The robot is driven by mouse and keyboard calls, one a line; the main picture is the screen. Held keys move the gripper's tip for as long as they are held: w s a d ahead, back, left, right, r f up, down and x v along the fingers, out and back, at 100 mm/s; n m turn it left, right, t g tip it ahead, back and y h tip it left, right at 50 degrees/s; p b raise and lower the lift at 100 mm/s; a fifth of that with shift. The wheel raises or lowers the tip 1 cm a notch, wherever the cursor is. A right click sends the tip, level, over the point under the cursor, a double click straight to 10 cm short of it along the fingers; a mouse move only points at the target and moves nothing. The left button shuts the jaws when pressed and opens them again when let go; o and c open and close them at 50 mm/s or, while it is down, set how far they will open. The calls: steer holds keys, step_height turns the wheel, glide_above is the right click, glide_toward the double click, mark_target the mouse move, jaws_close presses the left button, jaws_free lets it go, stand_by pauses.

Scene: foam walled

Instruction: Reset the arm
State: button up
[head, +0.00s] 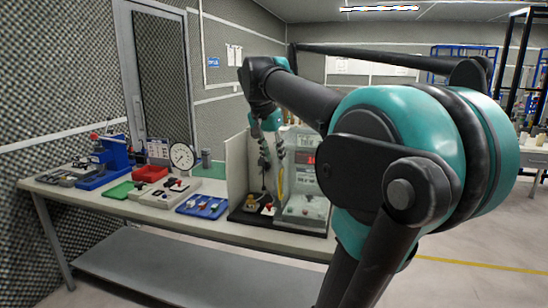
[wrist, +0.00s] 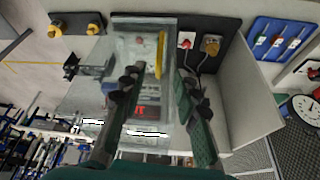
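My arm reaches from the right over the bench (head: 150,215) in the head view. My gripper (head: 272,172) points down in front of a clear-sided instrument with a red display (head: 304,158). In the wrist view my gripper (wrist: 158,78) is open, with its two dark fingers well apart and nothing held between them. The instrument (wrist: 145,108) shows between and behind the fingers. A thin yellow strip (wrist: 160,56) lies beyond the fingertips; I cannot tell how far. My large teal joint hides the bench's right end.
A grey upright panel (head: 237,172) stands close left of my gripper. Red and yellow plugs (wrist: 186,41) lie on a dark base beside the instrument. Leftward are a blue tool tray (head: 203,207), dial clock (head: 182,157), red bin (head: 150,174) and blue vise (head: 115,152).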

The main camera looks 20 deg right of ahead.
steer(key=s+a+f+n+y, duration=0.1)
steer(key=s+a+f+n, duration=0.15)
steer(key=f, duration=0.85)
steer(key=s+a+f+n+y, duration=0.1)
steer(key=s+a+f+n, duration=0.15)
steer(key=f, duration=0.85)
steer(key=s+a+f+n+t+y, duration=0.1)
steer(key=s+f+n, duration=0.3)
steer(key=s+f, duration=0.7)
step_height(320, 180, down, 3)
steer(key=shift+s+a+f, duration=0.1)
steer(key=shift+s+a, duration=0.3)
steer(key=shift+a, duration=0.45)
steer(key=shift+o, duration=0.6)
